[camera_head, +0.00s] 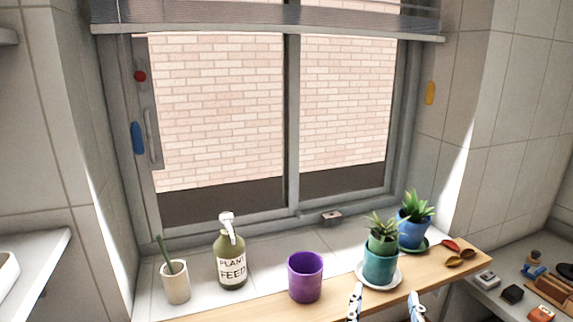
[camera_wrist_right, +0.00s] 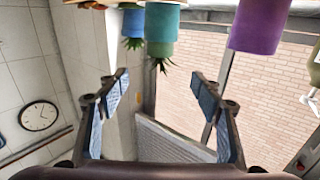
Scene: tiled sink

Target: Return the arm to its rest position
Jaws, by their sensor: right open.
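My right gripper (camera_head: 385,304) shows at the bottom edge of the head view, its two fingertips apart with nothing between them. It is in front of the wooden board, just below the teal pot with a succulent (camera_head: 380,262) on its white saucer (camera_head: 396,280). In the right wrist view, which looks upside down, the open fingers (camera_wrist_right: 158,100) frame the space below the teal pot (camera_wrist_right: 162,24). My left gripper is in neither view.
A purple pot (camera_head: 305,278), a plant feed bottle (camera_head: 230,258) and a cream cup (camera_head: 176,284) stand left of the gripper. A blue pot (camera_head: 412,232) and dried petals (camera_head: 460,256) are to the right. Small items fill the right shelf (camera_head: 490,299).

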